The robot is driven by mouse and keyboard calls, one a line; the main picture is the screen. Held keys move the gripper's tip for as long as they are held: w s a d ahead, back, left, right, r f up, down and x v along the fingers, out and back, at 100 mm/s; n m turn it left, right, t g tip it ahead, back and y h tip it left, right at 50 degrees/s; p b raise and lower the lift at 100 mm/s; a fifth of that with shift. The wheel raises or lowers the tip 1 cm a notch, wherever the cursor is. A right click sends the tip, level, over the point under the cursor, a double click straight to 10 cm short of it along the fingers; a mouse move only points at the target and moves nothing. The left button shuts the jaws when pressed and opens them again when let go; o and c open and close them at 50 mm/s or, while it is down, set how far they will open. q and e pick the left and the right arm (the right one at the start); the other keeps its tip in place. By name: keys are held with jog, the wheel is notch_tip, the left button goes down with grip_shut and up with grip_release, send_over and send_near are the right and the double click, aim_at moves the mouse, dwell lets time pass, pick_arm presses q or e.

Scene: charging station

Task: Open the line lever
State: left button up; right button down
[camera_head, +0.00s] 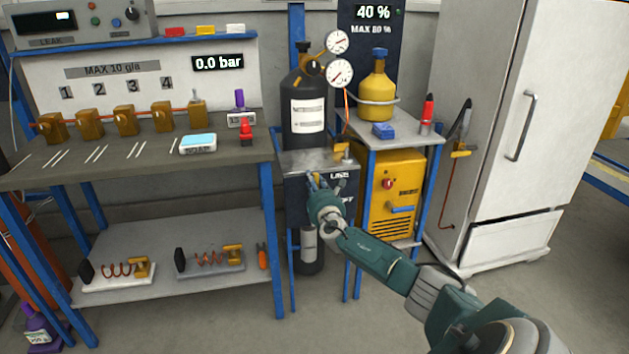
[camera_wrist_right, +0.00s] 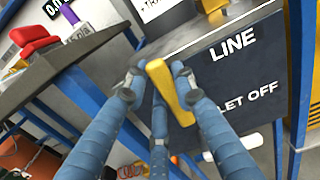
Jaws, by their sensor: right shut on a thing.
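The line lever (camera_wrist_right: 170,92) is a yellow bar in the right wrist view, standing out from the front of a dark box (camera_wrist_right: 235,85) near the white word LINE. My right gripper (camera_wrist_right: 155,82) is shut on the lever, with blue fingers on both sides of it. In the head view my right gripper (camera_head: 318,183) is at the front of the same dark box (camera_head: 345,187), below the black cylinder (camera_head: 305,105). There the fingers mostly hide the lever. My left gripper is not in view.
A workbench (camera_head: 60,175) with several brass valves stands at the left of the box. A small blue-legged stand with a yellow cylinder (camera_head: 377,85) is at the right, above a yellow unit (camera_head: 390,200). A white cabinet (camera_head: 530,110) stands farther right.

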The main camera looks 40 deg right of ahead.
jog(key=shift+a+n, duration=0.15)
jog(key=shift+n, duration=0.15)
jog(key=c, duration=1.4)
grip_release()
jog(key=shift+w, duration=0.1)
jog(key=v, duration=1.2)
